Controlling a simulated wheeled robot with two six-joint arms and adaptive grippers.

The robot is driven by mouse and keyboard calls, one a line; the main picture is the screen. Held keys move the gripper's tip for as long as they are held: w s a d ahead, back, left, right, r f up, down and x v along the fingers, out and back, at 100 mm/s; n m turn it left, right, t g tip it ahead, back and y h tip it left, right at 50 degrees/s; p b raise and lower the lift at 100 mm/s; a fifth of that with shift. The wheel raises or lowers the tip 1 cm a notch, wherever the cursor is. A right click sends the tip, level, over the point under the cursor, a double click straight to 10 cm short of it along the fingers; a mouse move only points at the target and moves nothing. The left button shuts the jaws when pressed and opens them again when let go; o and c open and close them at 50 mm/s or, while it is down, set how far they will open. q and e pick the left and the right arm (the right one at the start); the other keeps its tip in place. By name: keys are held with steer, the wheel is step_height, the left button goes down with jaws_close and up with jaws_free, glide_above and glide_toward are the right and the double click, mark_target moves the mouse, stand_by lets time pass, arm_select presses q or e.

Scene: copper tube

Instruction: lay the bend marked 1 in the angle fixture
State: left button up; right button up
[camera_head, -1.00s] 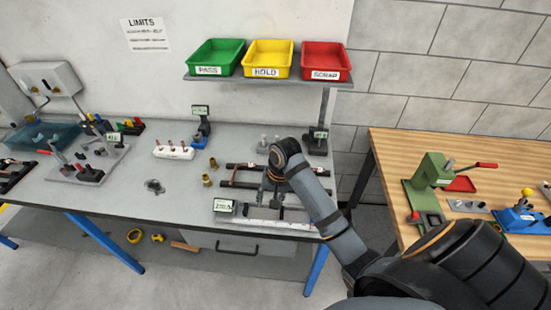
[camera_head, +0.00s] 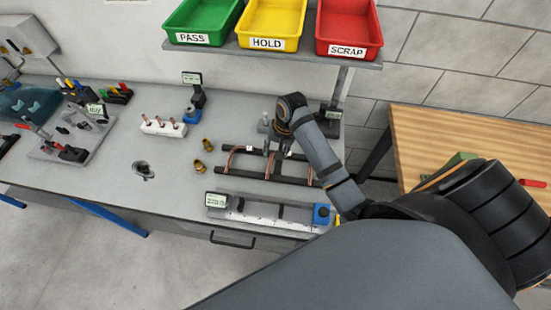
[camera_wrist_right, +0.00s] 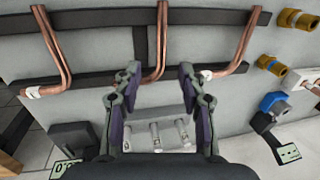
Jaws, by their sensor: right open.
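Copper bends lie across a black rack (camera_head: 270,180). In the right wrist view there are a left bend (camera_wrist_right: 56,55), a middle bend (camera_wrist_right: 162,35) and a right bend (camera_wrist_right: 243,45). White tags show on the left and right bends, but their numbers are unreadable, so I cannot tell which is marked 1. My right gripper (camera_wrist_right: 160,70) is open and empty, its fingers either side of the middle bend's lower part in that view. In the head view the right gripper (camera_head: 270,150) is over the rack. The likely angle fixture, a grey plate with black clamps (camera_head: 75,135), stands at the left. My left gripper is out of view.
A length gauge with a display (camera_head: 216,200) lies in front of the rack. Brass fittings (camera_head: 204,155) and a white holder (camera_head: 163,126) stand left of it. Green, yellow and red bins (camera_head: 348,35) are on the shelf above. The bench around the round fitting (camera_head: 143,170) is mostly clear.

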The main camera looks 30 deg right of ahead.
mark_target(271, 160)
steer(key=f, duration=0.1)
steer(key=w+f+p, duration=0.1)
steer(key=shift+w+d+f, duration=0.1)
steer(key=shift+f, duration=0.2)
steer(key=f, duration=0.1)
steer(key=f+p, duration=0.1)
steer(key=shift+w+a+f, duration=0.2)
steer(key=shift+a+f, duration=0.1)
steer(key=shift+f, duration=0.4)
steer(key=shift+w+f, duration=0.15)
steer(key=shift+f, duration=0.05)
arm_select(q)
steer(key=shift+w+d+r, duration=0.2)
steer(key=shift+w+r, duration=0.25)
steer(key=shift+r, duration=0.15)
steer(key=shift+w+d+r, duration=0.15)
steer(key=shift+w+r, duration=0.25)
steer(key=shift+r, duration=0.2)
arm_select(e)
jaws_close()
